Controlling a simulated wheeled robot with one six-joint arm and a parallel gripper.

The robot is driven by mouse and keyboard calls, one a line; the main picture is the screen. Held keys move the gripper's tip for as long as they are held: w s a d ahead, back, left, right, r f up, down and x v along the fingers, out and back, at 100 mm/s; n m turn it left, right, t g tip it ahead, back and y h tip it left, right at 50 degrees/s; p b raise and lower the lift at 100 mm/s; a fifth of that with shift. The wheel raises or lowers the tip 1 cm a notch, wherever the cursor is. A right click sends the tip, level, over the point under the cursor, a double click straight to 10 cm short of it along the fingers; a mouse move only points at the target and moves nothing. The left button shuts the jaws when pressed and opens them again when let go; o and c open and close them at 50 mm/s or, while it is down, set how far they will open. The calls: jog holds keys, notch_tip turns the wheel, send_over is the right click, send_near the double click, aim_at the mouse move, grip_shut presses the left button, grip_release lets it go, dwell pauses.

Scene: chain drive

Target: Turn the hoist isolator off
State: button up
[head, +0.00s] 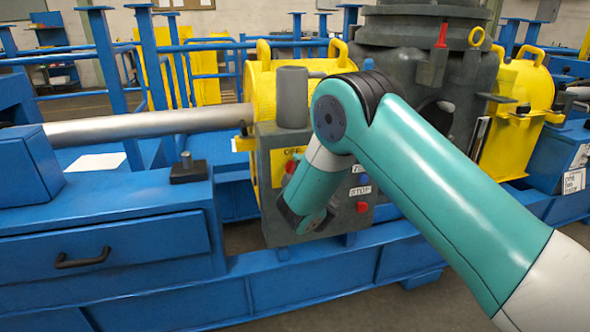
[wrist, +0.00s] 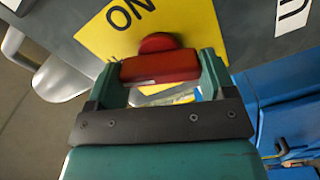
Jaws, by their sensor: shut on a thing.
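The hoist isolator has a red handle (wrist: 160,67) on a yellow plate (wrist: 95,35). The word ON shows on the plate in the wrist view, and OFF shows on the plate (head: 288,152) in the head view. My gripper (wrist: 160,75) has its two teal fingers on either end of the red handle, shut on it. In the head view my forearm and wrist cover the gripper and much of the plate; only a bit of red shows there. I cannot tell exactly which mark the handle points to.
The grey control box (head: 272,215) also carries a blue button (head: 363,180) and a red STOP button (head: 361,207) right of my wrist. A grey cylinder (head: 292,97) stands at the box's top. Blue beams and a drawer (head: 100,250) lie left and below.

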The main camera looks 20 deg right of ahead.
jog(key=shift+f+n+p, duration=0.1)
jog(key=shift+n+p, duration=0.8)
jog(key=shift+n, duration=1.2)
jog(key=o, duration=0.9)
jog(key=s+b, duration=1.6)
jog(key=s, duration=0.1)
jog(key=shift+s+b, duration=0.25)
jog(key=shift+b, duration=0.15)
